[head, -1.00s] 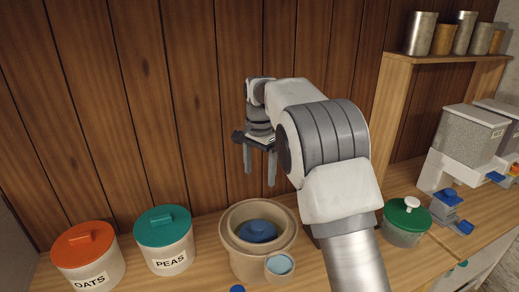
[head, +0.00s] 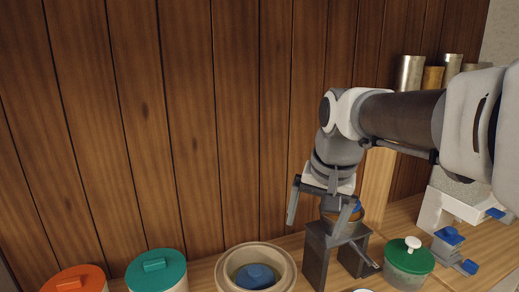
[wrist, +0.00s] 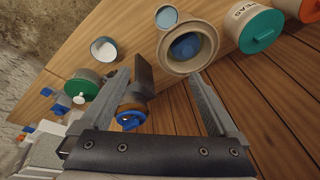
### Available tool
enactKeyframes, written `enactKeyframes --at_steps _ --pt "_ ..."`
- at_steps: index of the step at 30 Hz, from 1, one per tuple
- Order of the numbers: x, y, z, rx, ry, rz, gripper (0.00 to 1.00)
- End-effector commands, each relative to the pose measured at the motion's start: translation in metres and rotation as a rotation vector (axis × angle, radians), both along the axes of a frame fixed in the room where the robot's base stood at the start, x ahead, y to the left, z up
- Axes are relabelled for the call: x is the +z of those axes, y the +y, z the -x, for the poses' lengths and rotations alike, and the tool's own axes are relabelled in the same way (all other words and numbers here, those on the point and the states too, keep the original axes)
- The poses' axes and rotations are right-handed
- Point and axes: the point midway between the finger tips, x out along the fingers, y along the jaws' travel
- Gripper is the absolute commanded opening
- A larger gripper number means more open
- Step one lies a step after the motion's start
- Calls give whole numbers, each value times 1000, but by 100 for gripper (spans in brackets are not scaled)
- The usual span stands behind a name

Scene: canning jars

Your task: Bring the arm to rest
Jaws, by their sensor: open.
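My gripper (head: 318,212) is open and empty, hanging fingers down at the right of the middle in the head view. My arm reaches to it from the right edge. In the wrist view my gripper (wrist: 158,88) shows its two fingers spread wide, with nothing between them. A dark grey stand (head: 316,258) is just below and beside the fingers in the head view. An orange-ringed piece with blue on it (wrist: 132,112) shows beside one finger in the wrist view, partly hidden; I cannot tell whether the finger touches it.
A beige pot (head: 285,272) with a blue knob inside stands left of the stand. The teal-lidded jar (head: 157,268) and orange-lidded jar (head: 75,279) are further left. A green-lidded jar (head: 408,262) is to the right. The air before the wooden wall at left is clear.

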Motion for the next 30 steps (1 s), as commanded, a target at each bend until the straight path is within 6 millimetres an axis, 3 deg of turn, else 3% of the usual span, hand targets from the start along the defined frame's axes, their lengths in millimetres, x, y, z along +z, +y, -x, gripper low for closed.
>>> enactKeyframes --at_steps 8,18,24,30 --pt "-7 -19 69 117 -93 55 96" --pt "-37 -34 138 246 -192 150 96" --pt "-50 -37 155 285 -217 184 96" --pt "-53 -38 158 292 -219 189 96"
